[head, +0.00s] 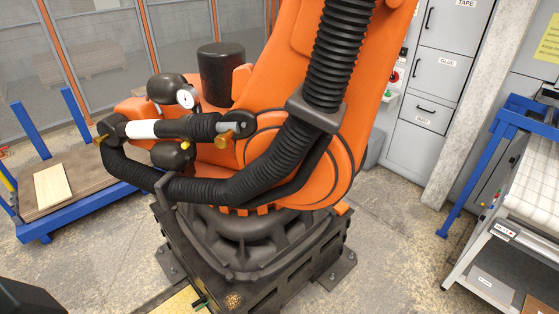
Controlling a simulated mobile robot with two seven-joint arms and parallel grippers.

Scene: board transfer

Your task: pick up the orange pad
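I cannot make out a separate orange pad in the head view. A large orange industrial robot arm (345,150) with black ribbed hoses fills the middle, and it hides what lies behind it. A small orange piece (342,208) shows at the right of its dark base; I cannot tell what it is. Neither of my grippers is in view. A dark shape shows at the bottom left corner, too cut off to identify.
A blue cart (40,231) bearing a light wooden board (52,186) stands at left. Grey labelled cabinets (440,75) stand at the back right. A blue-framed rack (447,221) and a white-topped unit (530,190) stand at right. Concrete floor (395,235) is open between.

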